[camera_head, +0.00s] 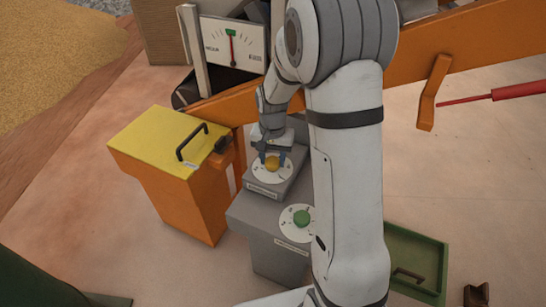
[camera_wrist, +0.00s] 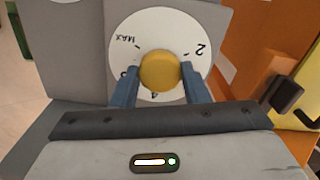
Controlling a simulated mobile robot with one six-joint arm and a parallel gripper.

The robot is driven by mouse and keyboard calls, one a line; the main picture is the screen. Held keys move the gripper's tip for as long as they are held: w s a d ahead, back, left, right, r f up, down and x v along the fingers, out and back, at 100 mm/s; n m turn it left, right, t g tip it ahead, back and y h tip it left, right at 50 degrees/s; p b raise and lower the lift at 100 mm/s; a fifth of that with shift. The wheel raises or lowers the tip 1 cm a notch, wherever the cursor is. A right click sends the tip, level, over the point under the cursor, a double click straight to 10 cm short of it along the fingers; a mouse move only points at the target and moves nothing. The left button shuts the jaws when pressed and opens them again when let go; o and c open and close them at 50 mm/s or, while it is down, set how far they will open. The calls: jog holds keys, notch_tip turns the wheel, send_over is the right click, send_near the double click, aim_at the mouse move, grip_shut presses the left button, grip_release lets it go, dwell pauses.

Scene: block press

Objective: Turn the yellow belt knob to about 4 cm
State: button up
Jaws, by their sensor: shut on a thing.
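The yellow belt knob (camera_head: 272,163) sits on a round white dial on top of a grey pedestal. In the wrist view the yellow knob (camera_wrist: 160,70) is at the middle of its white dial (camera_wrist: 150,25), which shows "MAX" at upper left and "2" at right. Other numerals near the bottom are partly hidden by the fingers. My gripper (camera_wrist: 162,84) has its two blue fingers on either side of the knob and is shut on it. In the head view my gripper (camera_head: 272,156) reaches down onto the dial. I cannot read the knob's pointer or setting.
A green knob (camera_head: 302,217) sits on a second white dial on a lower grey block in front. A yellow-topped orange box (camera_head: 165,140) with a black handle stands close on the left. A gauge (camera_head: 233,45) is behind. A green tray (camera_head: 418,255) lies at right.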

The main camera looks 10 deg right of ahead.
aim_at(273, 161)
jog(key=o, duration=1)
notch_tip(273, 161, up, 8)
jog(key=shift+f+p, duration=0.1)
jog(key=shift+p, duration=1)
